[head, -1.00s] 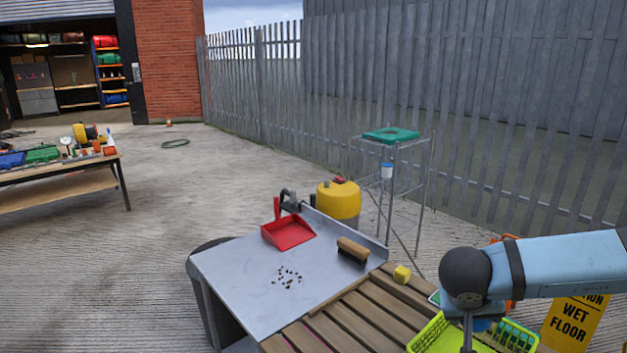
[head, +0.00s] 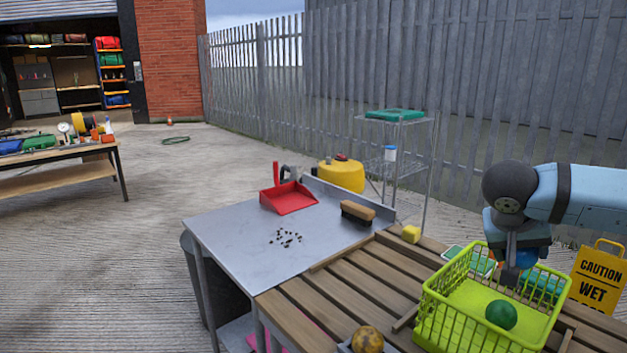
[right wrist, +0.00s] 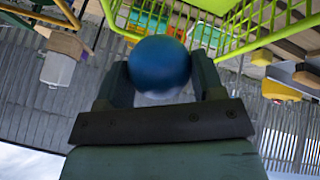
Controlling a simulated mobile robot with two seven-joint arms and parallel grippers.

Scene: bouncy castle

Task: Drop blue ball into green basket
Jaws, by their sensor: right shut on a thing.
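The lime-green basket (head: 432,318) stands on the slatted wooden table at the lower right of the head view, with a green ball (head: 501,314) inside. My right gripper (head: 511,272) shows by the basket's far rim; whether it is over or behind that rim is unclear. In the right wrist view the gripper (right wrist: 160,80) is shut on the blue ball (right wrist: 160,62), held between its fingers. The basket's wire wall (right wrist: 270,30) shows just beyond the ball there. My left gripper is not in view.
A yellow block (head: 411,234), a brush (head: 358,212) and a red dustpan (head: 289,197) lie on the tables left of the basket. A brownish-yellow ball (head: 367,340) is at the front edge. A wet-floor sign (head: 598,280) stands at the right.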

